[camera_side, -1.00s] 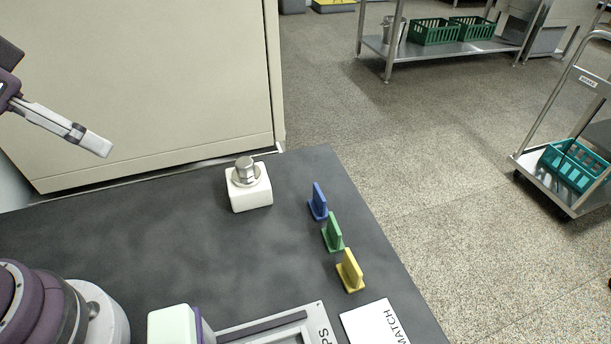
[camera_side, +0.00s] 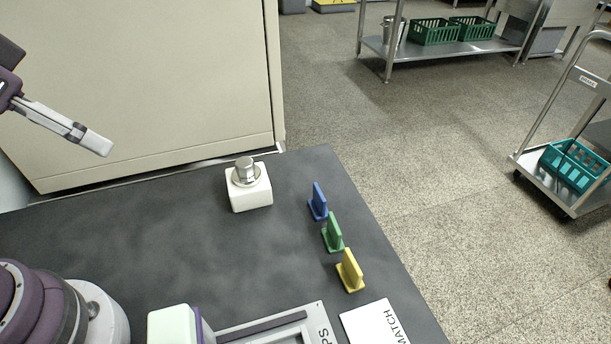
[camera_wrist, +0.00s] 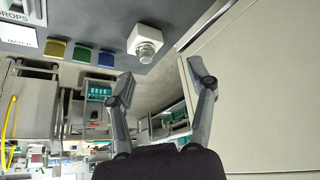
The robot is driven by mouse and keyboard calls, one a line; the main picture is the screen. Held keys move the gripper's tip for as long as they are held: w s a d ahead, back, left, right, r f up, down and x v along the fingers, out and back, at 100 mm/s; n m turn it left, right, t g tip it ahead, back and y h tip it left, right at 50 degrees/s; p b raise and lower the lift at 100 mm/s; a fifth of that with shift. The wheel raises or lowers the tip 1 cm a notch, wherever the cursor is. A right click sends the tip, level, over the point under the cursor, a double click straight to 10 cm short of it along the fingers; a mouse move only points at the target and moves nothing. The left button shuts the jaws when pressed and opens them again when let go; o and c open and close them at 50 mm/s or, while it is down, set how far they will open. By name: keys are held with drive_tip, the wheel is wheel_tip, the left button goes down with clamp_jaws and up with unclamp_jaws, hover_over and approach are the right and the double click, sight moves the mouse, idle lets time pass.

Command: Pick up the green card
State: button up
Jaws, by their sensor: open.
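The green card (camera_side: 334,233) stands upright on a small green base on the dark table, between a blue card (camera_side: 318,202) and a yellow card (camera_side: 350,270). In the wrist view the green card (camera_wrist: 82,53) is near the top left. My gripper (camera_side: 98,144) is at the upper left of the side view, raised and well away from the cards. In the wrist view my gripper (camera_wrist: 155,82) has its two fingers spread apart with nothing between them.
A white block with a metal knob (camera_side: 248,188) sits left of the cards. A MATCH sheet (camera_side: 374,322) and a grey tray (camera_side: 268,328) lie near the front. The dark table (camera_side: 150,230) is clear at middle left. A large beige cabinet (camera_side: 150,80) stands behind.

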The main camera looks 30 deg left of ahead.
drive_tip(key=w+d+m+h, duration=0.1)
drive_tip(key=w+d+m, duration=0.3)
drive_tip(key=w+d, duration=0.25)
drive_tip(key=m+g+h, duration=0.2)
drive_tip(key=m, duration=0.4)
approach(333, 224)
drive_tip(key=shift+g, duration=0.3)
drive_tip(key=x, duration=1.1)
drive_tip(key=shift+w+a, duration=0.1)
drive_tip(key=shift+w, duration=0.15)
drive_tip(key=c, duration=0.5)
drive_tip(key=shift+r, duration=0.1)
